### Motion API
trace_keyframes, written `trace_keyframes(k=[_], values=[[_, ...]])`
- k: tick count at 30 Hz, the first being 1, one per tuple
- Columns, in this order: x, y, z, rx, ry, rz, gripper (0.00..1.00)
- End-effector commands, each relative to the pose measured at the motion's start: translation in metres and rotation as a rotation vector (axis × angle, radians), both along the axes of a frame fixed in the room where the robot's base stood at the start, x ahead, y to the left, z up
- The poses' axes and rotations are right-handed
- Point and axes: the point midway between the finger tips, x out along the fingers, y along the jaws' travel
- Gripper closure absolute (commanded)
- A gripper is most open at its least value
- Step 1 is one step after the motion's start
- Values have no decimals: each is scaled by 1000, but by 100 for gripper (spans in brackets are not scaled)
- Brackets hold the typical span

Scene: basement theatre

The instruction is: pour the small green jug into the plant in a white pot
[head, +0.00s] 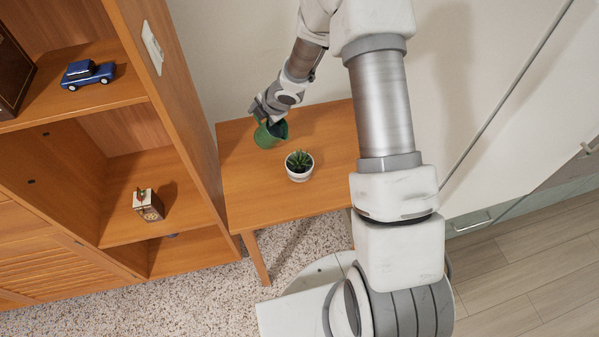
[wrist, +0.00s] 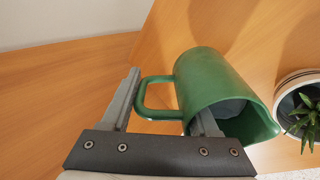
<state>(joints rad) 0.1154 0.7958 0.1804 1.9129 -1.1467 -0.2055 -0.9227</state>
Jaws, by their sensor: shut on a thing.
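The small green jug (head: 268,138) is at the far left part of the small wooden table, in my gripper (head: 261,113). In the wrist view the jug (wrist: 205,75) shows its handle on the left and its open mouth at the lower right. My gripper (wrist: 168,92) has its fingers either side of the handle and near wall, one finger crossing the mouth. I cannot tell whether the jug touches the table or how far it tilts. The plant in a white pot (head: 299,174) stands upright, right of and nearer than the jug; it also shows at the wrist view's right edge (wrist: 292,82).
The wooden table (head: 255,190) is otherwise clear. A tall wooden shelf unit (head: 187,125) rises at its left, holding a blue toy car (head: 88,74) and a small box (head: 147,206). A pale wall (head: 225,50) stands behind the table.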

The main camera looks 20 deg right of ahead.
Motion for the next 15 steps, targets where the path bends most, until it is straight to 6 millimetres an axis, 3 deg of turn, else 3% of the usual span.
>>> trace_keyframes(k=[1, 7, 10, 15], values=[[-3, -3, -10, 12, -30, -3, 100], [-13, -10, 8, 98, -173, -5, 100], [-15, -9, 27, 122, -206, 1, 100], [-16, -10, 30, 132, -222, 0, 100]])
